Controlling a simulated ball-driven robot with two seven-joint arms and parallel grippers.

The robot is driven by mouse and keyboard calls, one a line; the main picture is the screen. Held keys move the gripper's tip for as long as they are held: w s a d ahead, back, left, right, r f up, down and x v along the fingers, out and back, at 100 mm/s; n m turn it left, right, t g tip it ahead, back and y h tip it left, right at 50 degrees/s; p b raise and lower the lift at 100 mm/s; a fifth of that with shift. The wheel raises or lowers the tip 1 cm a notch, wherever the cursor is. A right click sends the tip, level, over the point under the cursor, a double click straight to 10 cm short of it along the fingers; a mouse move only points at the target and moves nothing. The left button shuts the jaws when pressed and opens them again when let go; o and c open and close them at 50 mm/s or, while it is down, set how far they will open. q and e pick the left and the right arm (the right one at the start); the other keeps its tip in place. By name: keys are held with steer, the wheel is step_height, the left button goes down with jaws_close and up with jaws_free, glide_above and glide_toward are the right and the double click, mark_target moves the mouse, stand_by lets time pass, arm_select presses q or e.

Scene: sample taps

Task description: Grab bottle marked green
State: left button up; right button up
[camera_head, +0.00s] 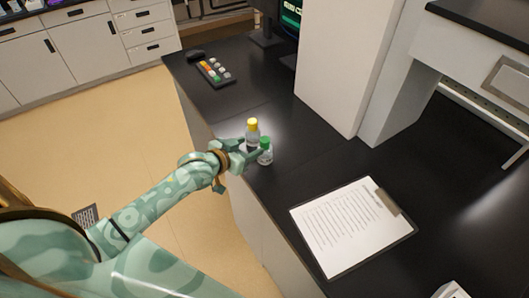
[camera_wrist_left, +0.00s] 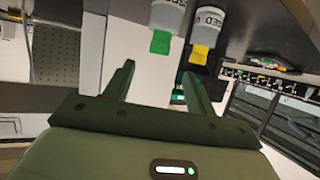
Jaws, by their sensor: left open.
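The green-capped bottle (camera_head: 265,151) is small and clear, and stands upright on the black bench beside a yellow-capped bottle (camera_head: 252,134). My left gripper (camera_head: 250,154) is open and close to both bottles in the head view. In the left wrist view the picture is upside down. There the green-capped bottle (camera_wrist_left: 167,18) lines up between the spread fingertips of my left gripper (camera_wrist_left: 157,68), a little beyond them. The yellow-capped bottle (camera_wrist_left: 206,30) is just right of that gap, past the right finger. I see nothing gripped. My right gripper is not in view.
A clipboard (camera_head: 350,226) with a written sheet lies on the bench to the right. A white column (camera_head: 345,62) rises behind the bottles. A rack of coloured caps (camera_head: 214,71) and a monitor (camera_head: 290,20) are farther back. The bench's left edge is close to the bottles.

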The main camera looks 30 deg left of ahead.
mark_target(263, 140)
arm_select(q)
steer(key=x, duration=0.3)
steer(key=shift+w+d+f+b, duration=0.1)
steer(key=shift+w+f+b, duration=0.15)
steer(key=shift+w+b, duration=0.1)
steer(key=b+x, duration=0.1)
steer(key=x, duration=0.3)
steer(key=shift+w+d+f, duration=0.1)
steer(key=shift+f, duration=0.2)
steer(key=shift+w+d+f, duration=0.1)
steer(key=shift+w, duration=0.3)
steer(key=shift+s, duration=0.15)
steer(key=shift+c, duration=0.7)
jaws_close()
